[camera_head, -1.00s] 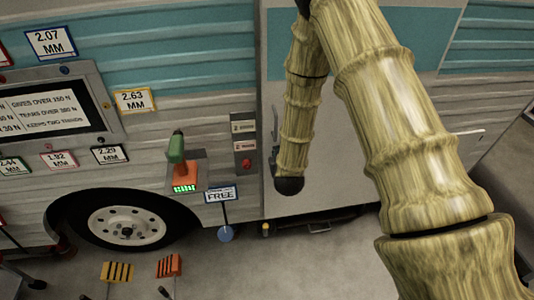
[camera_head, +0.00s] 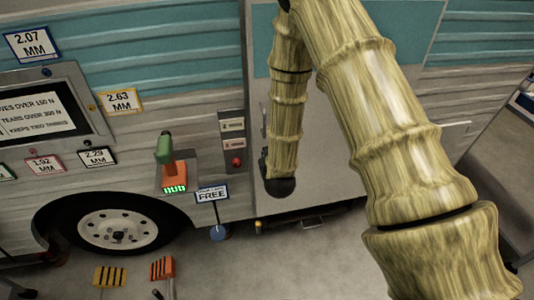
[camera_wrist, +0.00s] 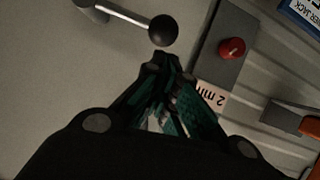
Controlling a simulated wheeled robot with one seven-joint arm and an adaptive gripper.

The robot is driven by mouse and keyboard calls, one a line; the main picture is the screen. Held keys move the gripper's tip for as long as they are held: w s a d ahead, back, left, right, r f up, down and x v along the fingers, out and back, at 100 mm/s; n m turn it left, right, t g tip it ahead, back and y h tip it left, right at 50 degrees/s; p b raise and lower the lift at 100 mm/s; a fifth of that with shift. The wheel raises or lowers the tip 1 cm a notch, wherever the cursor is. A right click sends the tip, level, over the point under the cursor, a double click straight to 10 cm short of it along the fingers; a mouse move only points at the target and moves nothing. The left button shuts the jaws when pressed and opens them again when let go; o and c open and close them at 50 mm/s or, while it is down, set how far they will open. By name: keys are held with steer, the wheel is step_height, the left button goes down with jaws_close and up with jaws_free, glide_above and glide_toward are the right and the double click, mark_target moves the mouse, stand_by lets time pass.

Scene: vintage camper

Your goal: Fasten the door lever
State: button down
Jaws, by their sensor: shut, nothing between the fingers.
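The door lever (camera_wrist: 130,15) shows in the wrist view as a thin metal rod with a black ball knob (camera_wrist: 162,30) at its end, on the pale door (camera_wrist: 60,80). My gripper (camera_wrist: 163,62) is shut with nothing between its fingers. Its fingertips point at the ball knob and sit just below it in the picture, with a small gap; I cannot tell the depth between them. In the head view my arm covers much of the door (camera_head: 335,160), and the gripper and lever cannot be made out clearly.
A grey panel with a red knob (camera_wrist: 231,48) is right of the gripper; it is beside the door in the head view (camera_head: 236,160). An orange device with a green handle (camera_head: 172,172) is on the wall, near a "FREE" sign (camera_head: 212,195). Yellow (camera_head: 110,275) and orange (camera_head: 162,268) blocks are on the floor.

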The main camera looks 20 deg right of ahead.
steer(key=v, duration=0.9)
steer(key=shift+s+r, duration=0.25)
steer(key=shift+s, duration=0.05)
steer(key=shift+f, duration=0.1)
steer(key=s+a+f+g+y, duration=0.1)
steer(key=s+f+g, duration=0.3)
steer(key=s+f, duration=0.4)
steer(key=s+a+f+g+y, duration=0.1)
steer(key=s+f+g, duration=0.3)
steer(key=s+f, duration=0.4)
steer(key=s+a+f+g+y, duration=0.1)
steer(key=s+f+g, duration=0.3)
steer(key=s+f, duration=0.5)
steer(key=s, duration=0.8)
steer(key=shift+s+n+g, duration=0.3)
steer(key=shift+s, duration=0.05)
